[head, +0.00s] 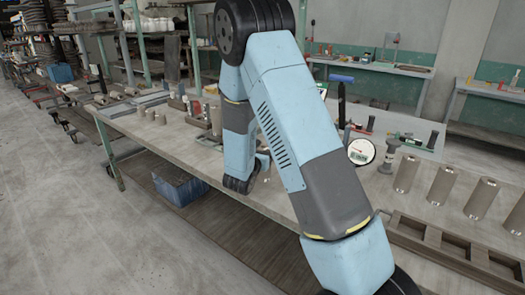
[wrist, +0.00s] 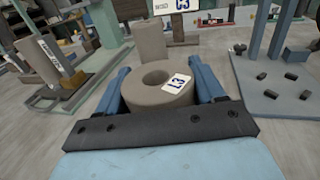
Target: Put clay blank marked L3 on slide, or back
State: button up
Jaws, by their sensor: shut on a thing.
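A grey-brown clay blank (wrist: 143,97) with a round hole in its top fills the middle of the wrist view. A white tag reading L3 (wrist: 176,83) lies on its top. My gripper (wrist: 160,88) is shut on this blank, with one blue finger on each side. The blank hides what is directly beneath it. In the head view my arm covers the middle of the bench, and I cannot make out the held blank there. I cannot tell for certain which thing is the slide.
Another clay cylinder (wrist: 150,40) stands just beyond the held blank, by a marked sign (wrist: 181,6). A tagged cylinder (wrist: 38,62) is at left. A grey plate (wrist: 262,107) with several small dark pieces is at right. Several cylinders (head: 442,185) and a wooden tray (head: 433,238) line the bench's right.

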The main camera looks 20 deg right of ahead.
jog(key=o, duration=1.7)
jog(key=shift+c, duration=0.2)
